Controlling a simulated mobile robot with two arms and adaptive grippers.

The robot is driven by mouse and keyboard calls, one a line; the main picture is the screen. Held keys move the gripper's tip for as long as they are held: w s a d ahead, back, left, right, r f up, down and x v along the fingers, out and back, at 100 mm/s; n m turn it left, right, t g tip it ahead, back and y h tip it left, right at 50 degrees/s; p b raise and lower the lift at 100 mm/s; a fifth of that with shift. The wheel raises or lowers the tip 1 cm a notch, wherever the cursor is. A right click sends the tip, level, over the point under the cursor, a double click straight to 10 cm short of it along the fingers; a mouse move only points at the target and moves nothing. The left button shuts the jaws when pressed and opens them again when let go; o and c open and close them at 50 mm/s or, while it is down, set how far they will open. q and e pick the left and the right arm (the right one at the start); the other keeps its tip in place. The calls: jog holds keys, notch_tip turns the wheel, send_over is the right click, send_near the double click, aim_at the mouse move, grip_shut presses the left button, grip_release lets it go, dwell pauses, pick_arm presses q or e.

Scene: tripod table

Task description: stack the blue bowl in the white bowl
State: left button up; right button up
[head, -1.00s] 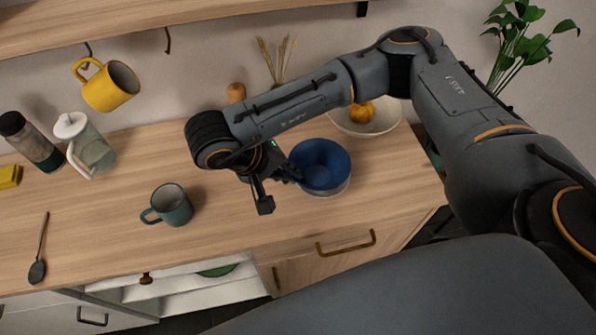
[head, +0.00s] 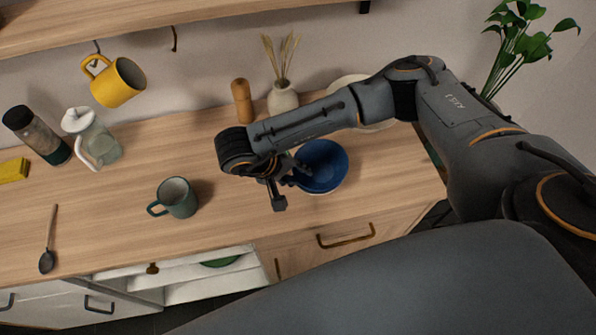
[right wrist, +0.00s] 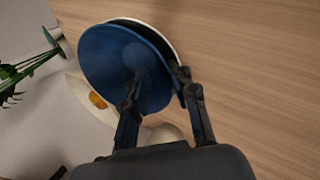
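The blue bowl (head: 327,162) sits in the white bowl, near the front right of the counter. The white bowl is almost all hidden; its pale rim (right wrist: 152,26) shows behind the blue bowl (right wrist: 105,58) in the right wrist view. My right gripper (head: 287,184) is at the blue bowl's left side. In the right wrist view its fingers (right wrist: 160,80) stand apart, one inside the blue bowl and one outside, with the rim between them and a visible gap. My left gripper is out of view.
A green mug (head: 178,198) stands left of my gripper. A pale bowl (head: 347,82) is partly hidden behind my arm; its orange fruit (right wrist: 97,100) shows in the wrist view. A vase (head: 283,100) and wooden mill (head: 242,102) stand behind. The front middle counter is clear.

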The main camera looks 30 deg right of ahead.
jog(key=b+v, duration=0.2)
jog(key=v, duration=1)
jog(key=shift+b, duration=0.4)
